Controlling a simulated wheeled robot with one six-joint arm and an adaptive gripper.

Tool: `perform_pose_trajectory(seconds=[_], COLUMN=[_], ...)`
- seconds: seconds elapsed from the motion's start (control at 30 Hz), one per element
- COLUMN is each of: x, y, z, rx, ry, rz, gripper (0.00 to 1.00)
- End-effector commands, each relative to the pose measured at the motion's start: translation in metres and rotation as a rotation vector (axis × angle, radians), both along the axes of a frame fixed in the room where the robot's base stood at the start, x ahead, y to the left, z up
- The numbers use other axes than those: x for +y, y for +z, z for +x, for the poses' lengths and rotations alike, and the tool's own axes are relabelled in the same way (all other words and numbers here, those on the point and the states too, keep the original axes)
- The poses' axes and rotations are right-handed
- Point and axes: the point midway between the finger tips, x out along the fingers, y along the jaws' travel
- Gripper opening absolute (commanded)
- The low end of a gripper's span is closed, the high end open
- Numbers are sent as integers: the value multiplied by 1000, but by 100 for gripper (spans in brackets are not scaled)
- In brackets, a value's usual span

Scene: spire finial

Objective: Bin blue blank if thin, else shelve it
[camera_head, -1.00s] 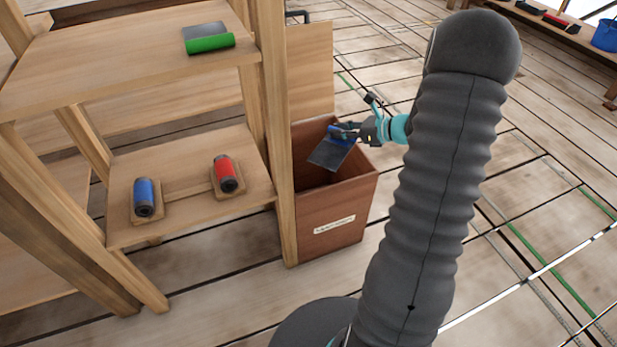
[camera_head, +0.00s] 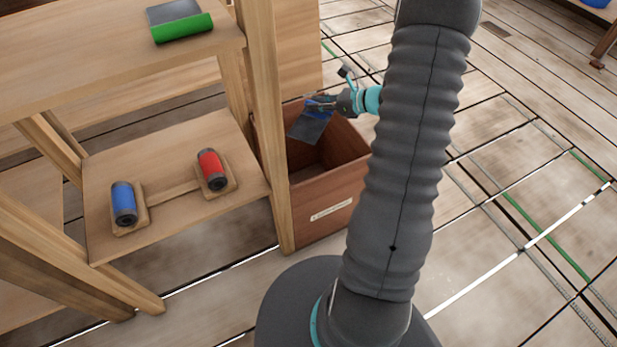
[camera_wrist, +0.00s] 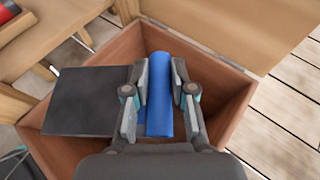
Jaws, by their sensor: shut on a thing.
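The blue blank has a blue rolled edge (camera_wrist: 159,95) and a flat dark grey sheet (camera_wrist: 88,100). My gripper (camera_wrist: 160,88) is shut on the blue rolled part in the wrist view, one finger on each side. In the head view my gripper (camera_head: 328,104) holds the blank over the open brown bin (camera_head: 322,205), with the grey sheet (camera_head: 308,127) hanging at the bin's back left. The bin has a pale label on its front; its lettering is too small to read. The wooden shelf unit (camera_head: 110,75) stands left of the bin.
A green-edged grey blank (camera_head: 180,22) lies on the upper shelf. A blue cylinder (camera_head: 123,203) and a red cylinder (camera_head: 211,169) rest in wooden holders on the lower shelf. A shelf post (camera_head: 262,120) stands close beside the bin. The bin's raised lid (camera_wrist: 225,30) is behind it.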

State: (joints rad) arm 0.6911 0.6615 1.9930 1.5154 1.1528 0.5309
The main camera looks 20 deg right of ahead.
Motion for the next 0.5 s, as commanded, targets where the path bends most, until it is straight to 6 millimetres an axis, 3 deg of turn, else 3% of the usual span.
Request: perform_pose_trajectory(seconds=[0.43, 0.47, 0.5], x=[1, 1, 1], y=[-8, -8, -8], z=[1, 1, 1], rx=[-1, -1, -1], ry=[3, 3, 3], rz=[0, 0, 0], gripper=[0, 27, 37])
